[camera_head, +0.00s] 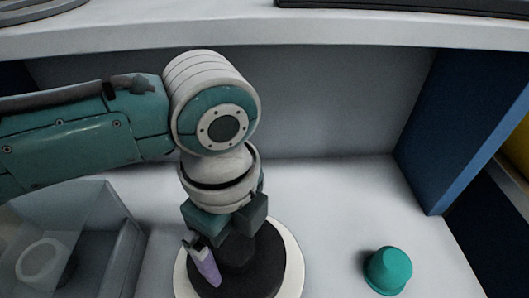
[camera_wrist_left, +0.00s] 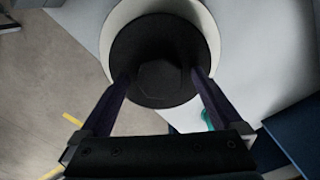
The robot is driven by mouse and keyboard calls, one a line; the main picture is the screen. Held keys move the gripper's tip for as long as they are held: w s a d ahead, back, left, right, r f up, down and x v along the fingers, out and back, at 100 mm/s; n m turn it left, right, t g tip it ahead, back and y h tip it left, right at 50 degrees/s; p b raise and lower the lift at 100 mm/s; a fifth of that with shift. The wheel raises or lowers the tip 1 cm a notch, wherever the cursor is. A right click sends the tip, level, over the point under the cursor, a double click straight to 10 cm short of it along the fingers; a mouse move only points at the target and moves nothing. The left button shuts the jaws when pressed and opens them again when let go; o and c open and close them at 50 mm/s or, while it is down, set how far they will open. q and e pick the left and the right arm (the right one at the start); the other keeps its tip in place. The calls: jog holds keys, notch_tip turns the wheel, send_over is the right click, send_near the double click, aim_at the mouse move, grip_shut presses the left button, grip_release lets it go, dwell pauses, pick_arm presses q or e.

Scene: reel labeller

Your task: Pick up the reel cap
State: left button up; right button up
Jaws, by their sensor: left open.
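The black round cap (camera_head: 268,275), which looks like the reel cap, lies on a white round reel (camera_head: 294,262) at the bottom centre of the head view. In the left wrist view the cap (camera_wrist_left: 160,35) shows a raised middle knob, with the white reel rim (camera_wrist_left: 212,30) around it. My left gripper (camera_head: 222,262) points down over the cap. Its purple fingers (camera_wrist_left: 161,76) are open, one on each side of the knob. I cannot tell whether they touch it. One finger is mostly hidden in the head view. My right gripper is not in view.
A teal cup-shaped piece (camera_head: 389,270) stands on the white surface to the right. A clear box (camera_head: 118,240) with a pale ring inside is at the left. A blue panel (camera_head: 450,125) rises at the right, and a white shelf (camera_head: 330,27) spans the back.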

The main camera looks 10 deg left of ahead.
pick_arm(q)
jog(key=c, duration=1.5)
notch_tip(320, 180, up, 20)
jog(key=p, duration=0.5)
notch_tip(320, 180, up, 7)
jog(key=p, duration=0.9)
send_over(235, 245)
jog(key=shift+w+r, duration=0.1)
jog(key=shift+r, duration=0.05)
